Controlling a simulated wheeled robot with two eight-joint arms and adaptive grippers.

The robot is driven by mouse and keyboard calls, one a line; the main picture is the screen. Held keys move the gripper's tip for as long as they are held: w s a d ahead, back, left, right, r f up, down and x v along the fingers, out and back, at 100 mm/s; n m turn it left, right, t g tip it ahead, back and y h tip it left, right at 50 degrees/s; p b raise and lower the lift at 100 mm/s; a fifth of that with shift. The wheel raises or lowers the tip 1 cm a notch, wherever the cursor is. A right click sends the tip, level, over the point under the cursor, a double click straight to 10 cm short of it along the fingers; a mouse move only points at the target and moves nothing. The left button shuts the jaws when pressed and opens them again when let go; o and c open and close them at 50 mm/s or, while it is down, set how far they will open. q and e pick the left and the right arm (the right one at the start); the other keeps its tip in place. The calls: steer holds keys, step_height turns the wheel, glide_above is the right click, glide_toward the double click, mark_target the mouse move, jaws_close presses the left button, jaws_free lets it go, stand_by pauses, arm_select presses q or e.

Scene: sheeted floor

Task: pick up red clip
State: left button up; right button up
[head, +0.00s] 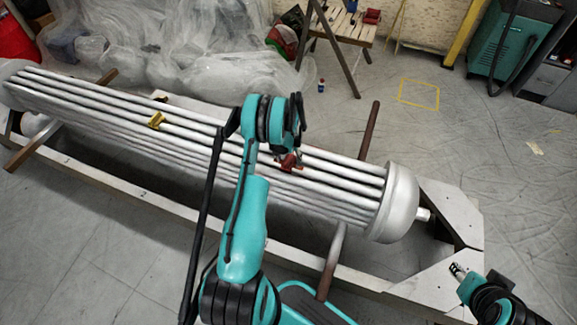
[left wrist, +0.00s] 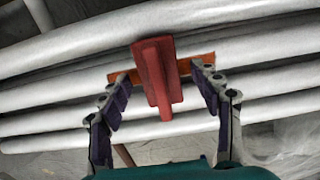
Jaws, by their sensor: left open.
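The red clip (head: 289,162) sits on the white pipes of the large tube bundle, near its right half. In the left wrist view the red clip (left wrist: 157,77) is at upper centre, with an orange-brown strip crossing behind it. My left gripper (left wrist: 160,76) is open, with one finger on each side of the clip. Whether the fingers touch it cannot be told. In the head view my left wrist is just above the clip and its fingers are mostly hidden. My right gripper (head: 458,271) is at the lower right, away from the clip, its jaw state unclear.
A yellow clip (head: 155,120) sits on the pipes further left. The bundle rests in a pale frame (head: 120,190) with brown crossbars. A wooden stool (head: 340,22), plastic sheeting (head: 190,55) and a teal machine (head: 508,38) stand behind. The floor at right is mostly clear.

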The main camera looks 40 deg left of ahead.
arm_select(q)
steer(key=shift+f, duration=0.15)
stand_by(0.6)
steer(key=c, duration=1.3)
